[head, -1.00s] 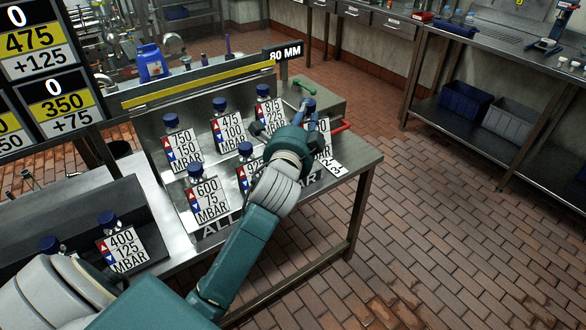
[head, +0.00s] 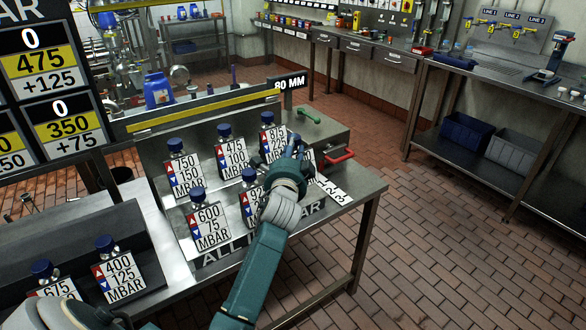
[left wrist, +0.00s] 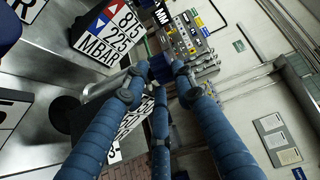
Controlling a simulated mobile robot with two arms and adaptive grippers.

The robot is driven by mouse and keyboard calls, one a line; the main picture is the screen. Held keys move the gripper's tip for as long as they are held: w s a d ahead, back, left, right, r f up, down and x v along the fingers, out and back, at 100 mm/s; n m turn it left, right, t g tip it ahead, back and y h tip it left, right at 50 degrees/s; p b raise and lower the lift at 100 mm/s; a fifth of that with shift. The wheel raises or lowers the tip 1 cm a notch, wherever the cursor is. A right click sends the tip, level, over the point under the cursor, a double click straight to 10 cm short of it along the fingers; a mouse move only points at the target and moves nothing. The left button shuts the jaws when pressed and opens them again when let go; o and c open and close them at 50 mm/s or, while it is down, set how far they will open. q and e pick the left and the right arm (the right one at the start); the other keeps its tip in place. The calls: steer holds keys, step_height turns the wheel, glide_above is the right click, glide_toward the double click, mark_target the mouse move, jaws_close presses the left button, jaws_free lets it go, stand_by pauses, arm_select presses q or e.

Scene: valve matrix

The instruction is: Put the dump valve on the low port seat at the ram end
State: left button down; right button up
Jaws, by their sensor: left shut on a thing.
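My left gripper (head: 291,152) reaches over the right end of a sloped metal rack (head: 152,165) of valves with blue caps and MBAR plates. In the left wrist view its blue fingers (left wrist: 163,80) are closed around a dark blue cap (left wrist: 160,67). The held valve's plate is mostly hidden, so I cannot read its values. The 875/225 valve (head: 271,139) stands just left of the gripper; its plate also shows in the left wrist view (left wrist: 112,28). No dump valve or low port seat can be made out by name. My right gripper is not in view.
Other valves stand close by: 475/100 (head: 231,155), 750/150 (head: 186,172) and 600/75 (head: 210,226). A lower-left tray holds the 400/125 valve (head: 118,276). An 80 MM sign (head: 290,83), green handle (head: 309,115) and red handle (head: 338,159) are near the gripper.

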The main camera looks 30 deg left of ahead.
arm_select(q)
step_height(320, 180, down, 6)
steer(key=shift+r+b, duration=0.1)
steer(key=shift+b, duration=0.3)
steer(key=c, duration=1.4)
jaws_free()
steer(key=shift+s+f, duration=0.1)
steer(key=shift+f, duration=0.1)
